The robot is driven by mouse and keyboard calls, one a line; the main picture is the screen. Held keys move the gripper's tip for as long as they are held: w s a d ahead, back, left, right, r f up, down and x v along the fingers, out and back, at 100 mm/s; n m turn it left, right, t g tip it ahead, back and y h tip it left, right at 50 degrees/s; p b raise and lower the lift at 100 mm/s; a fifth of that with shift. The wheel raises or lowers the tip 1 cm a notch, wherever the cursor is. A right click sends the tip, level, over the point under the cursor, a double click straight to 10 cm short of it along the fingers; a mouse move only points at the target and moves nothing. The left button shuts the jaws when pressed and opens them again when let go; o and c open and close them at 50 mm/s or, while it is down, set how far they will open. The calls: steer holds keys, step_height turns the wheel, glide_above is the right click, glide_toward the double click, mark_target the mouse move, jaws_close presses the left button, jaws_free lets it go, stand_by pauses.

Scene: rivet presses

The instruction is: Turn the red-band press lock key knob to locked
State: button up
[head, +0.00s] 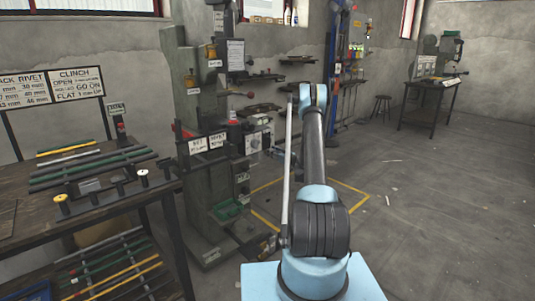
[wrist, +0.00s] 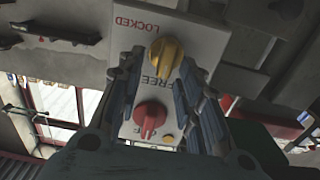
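In the wrist view a pale panel (wrist: 199,42) bears a gold knob (wrist: 165,55) between the words LOCKED and FREE. The picture shows the lettering turned. Which word the knob's grip points to is not clear to me. A red knob (wrist: 150,117) sits lower on the same panel. My gripper (wrist: 166,72) is open, its fingers spread on either side of the panel's middle, with the gold knob between or just beyond the tips. Contact cannot be told. In the head view the tall grey-green press (head: 210,110) stands left of my arm, with a small panel (head: 257,142) at its side; my gripper is mostly hidden.
A workbench (head: 150,196) with coloured bars and small spools stands at the left. A yellow floor line (head: 352,205) runs around the press. A stool (head: 382,106) and a second bench (head: 436,98) with a machine stand far right. The floor at right is mostly clear.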

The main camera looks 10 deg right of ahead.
steer(key=shift+w+a, duration=0.35)
jaws_close()
steer(key=shift+m, duration=0.4)
steer(key=shift+w+d+f+m, duration=0.2)
steer(key=shift+d+f+m, duration=0.1)
steer(key=shift+m, duration=2.55)
steer(key=shift+w+d+f+m, duration=0.15)
steer(key=shift+d+f+m, duration=0.1)
steer(key=shift+m, duration=2.55)
steer(key=shift+w+d+f+m, duration=0.2)
steer(key=shift+d+f+m, duration=0.1)
steer(key=shift+m, duration=2.55)
